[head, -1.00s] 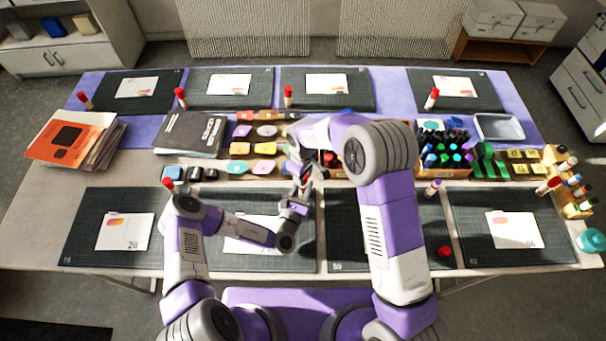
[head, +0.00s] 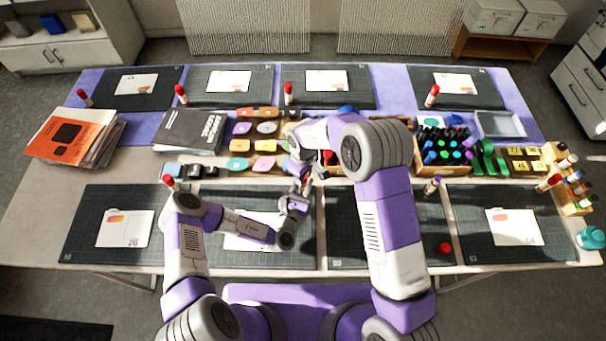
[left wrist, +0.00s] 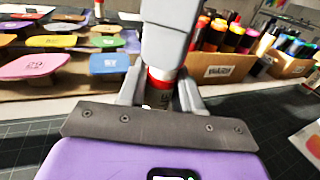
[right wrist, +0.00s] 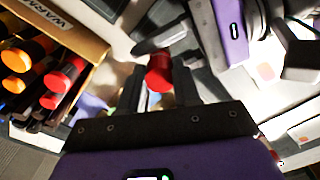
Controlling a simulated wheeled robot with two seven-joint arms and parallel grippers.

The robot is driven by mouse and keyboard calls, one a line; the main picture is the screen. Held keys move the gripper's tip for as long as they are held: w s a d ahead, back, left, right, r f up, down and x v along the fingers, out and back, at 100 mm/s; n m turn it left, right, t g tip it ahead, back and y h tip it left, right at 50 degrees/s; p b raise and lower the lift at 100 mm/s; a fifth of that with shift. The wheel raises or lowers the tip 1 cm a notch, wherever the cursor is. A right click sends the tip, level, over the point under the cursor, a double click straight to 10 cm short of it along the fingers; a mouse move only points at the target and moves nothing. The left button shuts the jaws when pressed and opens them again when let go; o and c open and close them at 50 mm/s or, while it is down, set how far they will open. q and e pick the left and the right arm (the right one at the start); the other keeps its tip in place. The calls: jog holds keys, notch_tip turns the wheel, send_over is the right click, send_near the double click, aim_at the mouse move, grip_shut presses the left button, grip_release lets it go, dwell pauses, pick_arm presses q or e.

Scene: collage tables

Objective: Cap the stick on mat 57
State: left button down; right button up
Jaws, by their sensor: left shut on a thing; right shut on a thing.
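My left gripper (left wrist: 158,98) is shut on a small glue stick (left wrist: 157,100), which is mostly hidden between its fingers. My right gripper (right wrist: 160,85) is shut on a red cap (right wrist: 158,74). The cap also shows in the left wrist view (left wrist: 164,76), directly at the top of the stick, under my right gripper's grey fingers. I cannot tell whether it is seated or just touching. In the head view both grippers meet above the back edge of the second front mat (head: 308,252), whose number is not readable. A white card (head: 248,232) lies on it.
Colored stamp blocks (head: 238,145) and a marker box (right wrist: 85,45) stand just behind the grippers.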

jog(key=shift+f, duration=0.6)
jog(key=o, duration=1.1)
notch_tip(320, 180, up, 12)
pick_arm(q)
jog(key=c, duration=0.7)
grip_release()
